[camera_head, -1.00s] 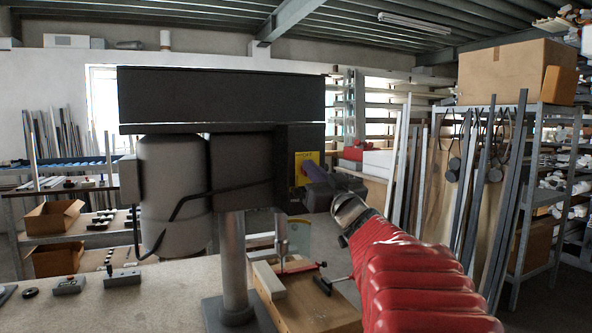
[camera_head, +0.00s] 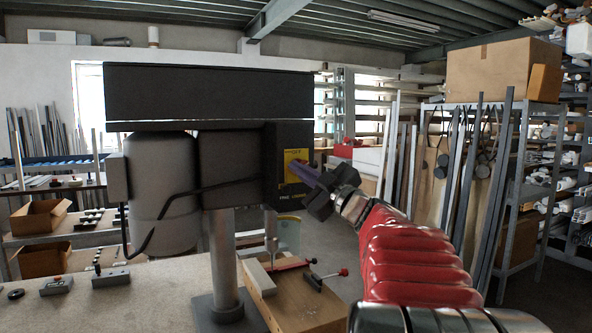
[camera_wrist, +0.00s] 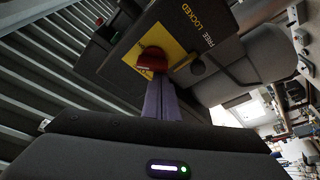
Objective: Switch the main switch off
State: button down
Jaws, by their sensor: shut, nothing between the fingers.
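The main switch is a red knob (camera_wrist: 152,60) on a yellow plate (camera_wrist: 176,42) on the dark head of a drill press. In the head view the yellow plate (camera_head: 296,157) shows on the right side of the machine head, with the knob hidden. My gripper (camera_wrist: 160,82) is shut and empty. Its purple fingers point at the knob, with their tips right at its near edge in the wrist view. I cannot tell whether they touch. In the head view the fingers (camera_head: 303,173) overlap the plate.
The drill press (camera_head: 210,95) stands on a workbench (camera_head: 150,300). A wooden block (camera_head: 300,303) with red-handled clamps lies below its head. A shelf with a cardboard box (camera_head: 500,68) and leaning bars stands at right. Open floor lies between bench and shelf.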

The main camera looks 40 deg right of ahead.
jog(key=n, duration=0.3)
jog(key=f+n+g+y, duration=0.1)
jog(key=n, duration=0.2)
jog(key=n+g+y, duration=0.1)
jog(key=n, duration=0.2)
jog(key=shift+d+f+n, duration=0.15)
jog(key=shift+d+n, duration=0.1)
jog(key=shift+n, duration=0.05)
jog(key=shift+a, duration=0.1)
jog(key=s+a, duration=0.3)
jog(key=s, duration=0.6)
dwell(0.4)
jog(key=shift+w+a, duration=0.1)
jog(key=shift+a, duration=0.05)
dwell(0.3)
